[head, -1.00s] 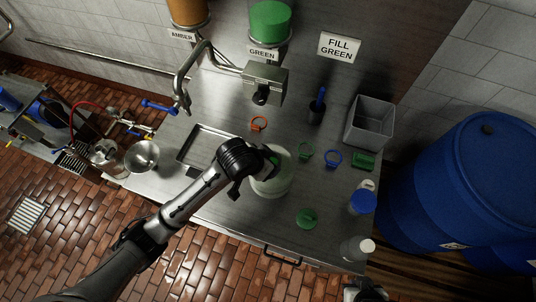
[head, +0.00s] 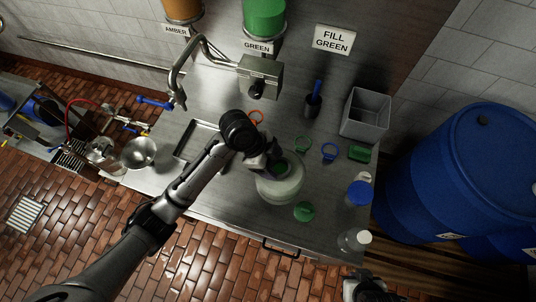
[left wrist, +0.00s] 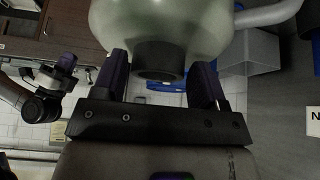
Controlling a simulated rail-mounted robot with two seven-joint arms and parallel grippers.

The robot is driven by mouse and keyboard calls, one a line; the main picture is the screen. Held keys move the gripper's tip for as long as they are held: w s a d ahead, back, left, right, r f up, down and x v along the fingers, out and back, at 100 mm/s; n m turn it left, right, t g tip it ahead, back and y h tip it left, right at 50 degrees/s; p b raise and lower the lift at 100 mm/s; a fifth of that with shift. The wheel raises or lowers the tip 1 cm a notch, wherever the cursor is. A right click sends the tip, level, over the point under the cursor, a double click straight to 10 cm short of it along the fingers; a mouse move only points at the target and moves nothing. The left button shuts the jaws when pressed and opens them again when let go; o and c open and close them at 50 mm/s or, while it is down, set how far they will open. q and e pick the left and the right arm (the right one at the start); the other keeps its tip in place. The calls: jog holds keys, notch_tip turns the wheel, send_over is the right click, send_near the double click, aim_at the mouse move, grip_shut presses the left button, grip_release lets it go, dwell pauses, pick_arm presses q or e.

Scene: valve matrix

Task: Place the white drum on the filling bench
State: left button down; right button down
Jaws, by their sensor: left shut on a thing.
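The white drum (head: 281,187), pale and round with a greenish tint, is at the front middle of the steel filling bench (head: 225,208). My left gripper (head: 273,164) is at its top, shut on its neck. In the left wrist view, the drum (left wrist: 160,22) fills the top and its dark neck (left wrist: 158,60) lies between the two fingers (left wrist: 160,82). The drum's underside is hidden, so I cannot tell its gap to the bench. Part of my right gripper (head: 368,288) shows at the bottom edge in the head view; its fingers are unclear.
Behind are coloured rings (head: 329,152), a grey bin (head: 365,115) and the filling nozzle box (head: 259,76). A recessed tray (head: 192,150) lies left.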

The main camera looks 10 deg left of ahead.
pick_arm(q)
jog(key=w+a+f+p, duration=0.2)
jog(key=a+f, duration=0.8)
jog(key=shift+w+a, duration=0.15)
jog(key=shift+w, duration=0.05)
dwell(0.4)
jog(key=shift+f, duration=0.2)
jog(key=shift+c, duration=0.8)
grip_release()
jog(key=shift+f, duration=0.1)
jog(key=v, duration=1.2)
jog(key=shift+b, duration=0.45)
